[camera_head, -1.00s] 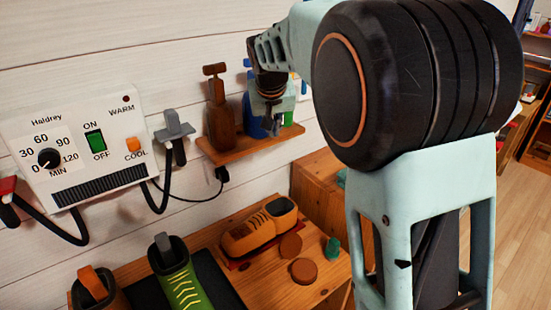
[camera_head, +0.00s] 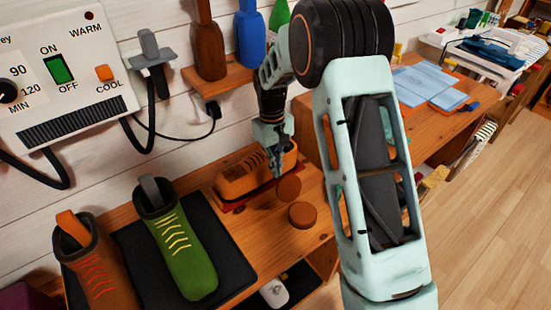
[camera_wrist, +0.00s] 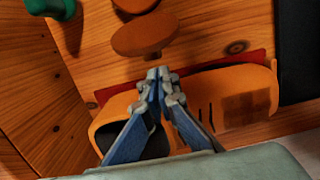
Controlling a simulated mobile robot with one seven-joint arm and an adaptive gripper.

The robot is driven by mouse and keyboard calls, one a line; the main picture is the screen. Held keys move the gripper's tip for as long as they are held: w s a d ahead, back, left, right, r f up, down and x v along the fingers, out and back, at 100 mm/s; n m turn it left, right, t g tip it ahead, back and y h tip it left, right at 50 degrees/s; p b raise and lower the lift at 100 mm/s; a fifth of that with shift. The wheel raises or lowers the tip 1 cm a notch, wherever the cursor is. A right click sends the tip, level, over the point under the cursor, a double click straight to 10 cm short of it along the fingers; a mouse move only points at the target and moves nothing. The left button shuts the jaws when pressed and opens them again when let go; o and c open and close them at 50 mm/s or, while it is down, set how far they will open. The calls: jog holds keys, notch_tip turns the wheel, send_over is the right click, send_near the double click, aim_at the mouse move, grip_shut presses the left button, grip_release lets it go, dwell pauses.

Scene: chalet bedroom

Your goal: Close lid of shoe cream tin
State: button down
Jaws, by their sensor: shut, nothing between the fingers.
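The shoe cream tin (camera_head: 302,215) is a round brown tin on the wooden bench, in front of the orange shoe. Its lid (camera_head: 289,188) is a brown disc that stands open, tilted up at the tin's shoe-facing side. In the wrist view the lid (camera_wrist: 145,36) hides part of the tin (camera_wrist: 135,4). My gripper (camera_head: 277,172) is shut and empty, pointing down over the shoe's front side. In the wrist view my fingertips (camera_wrist: 158,73) are close to the lid's shoe-facing side. I cannot tell whether they touch it.
A green object (camera_wrist: 48,7) stands beyond the lid. A black mat (camera_head: 236,262) with a green boot (camera_head: 185,250) is to the left.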

jog(key=shift+s+d+f, duration=0.1)
jog(key=shift+f, duration=1.3)
jog(key=shift+r+b, duration=0.1)
jog(key=shift+b, duration=0.25)
jog(key=shift+s+d+r+t, duration=0.1)
jog(key=shift+r+t, duration=0.05)
jog(key=shift+t, duration=0.15)
